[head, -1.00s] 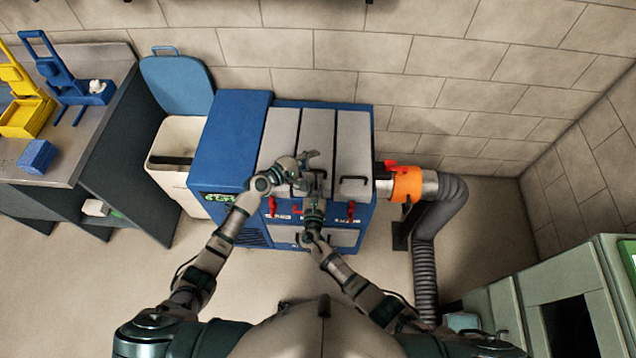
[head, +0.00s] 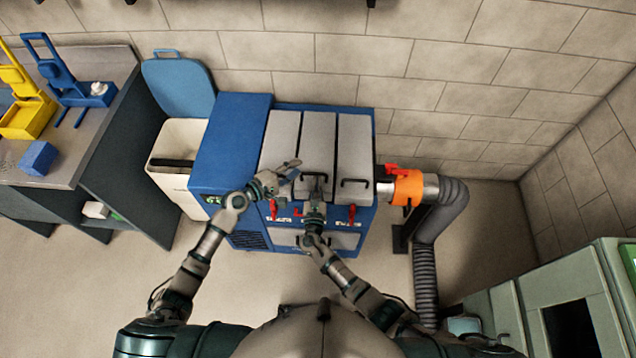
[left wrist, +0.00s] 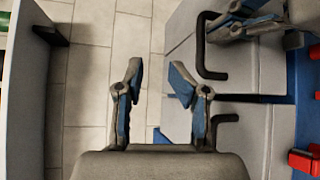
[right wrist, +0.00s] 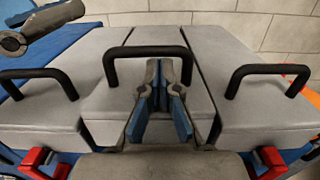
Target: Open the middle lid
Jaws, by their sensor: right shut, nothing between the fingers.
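The middle lid (head: 318,135) is a long grey cover on the blue machine, between two similar lids. It looks closed or nearly so; a slight lift cannot be told. Its black handle (right wrist: 148,52) arches across the right wrist view. My right gripper (right wrist: 162,75) is shut and empty, its fingertips between the handle's legs, just below the bar in the picture. Contact with the bar cannot be told. In the head view the right gripper (head: 316,188) is at the lid's front end. My left gripper (head: 290,170) is open and empty over the left lid's front (left wrist: 155,82).
The left lid (head: 280,135) and right lid (head: 354,140) have black handles too. Red latches (head: 351,214) line the machine's front. An orange-collared duct (head: 407,187) is on the right. A white bin (head: 180,140) stands left, beside a workbench (head: 100,125).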

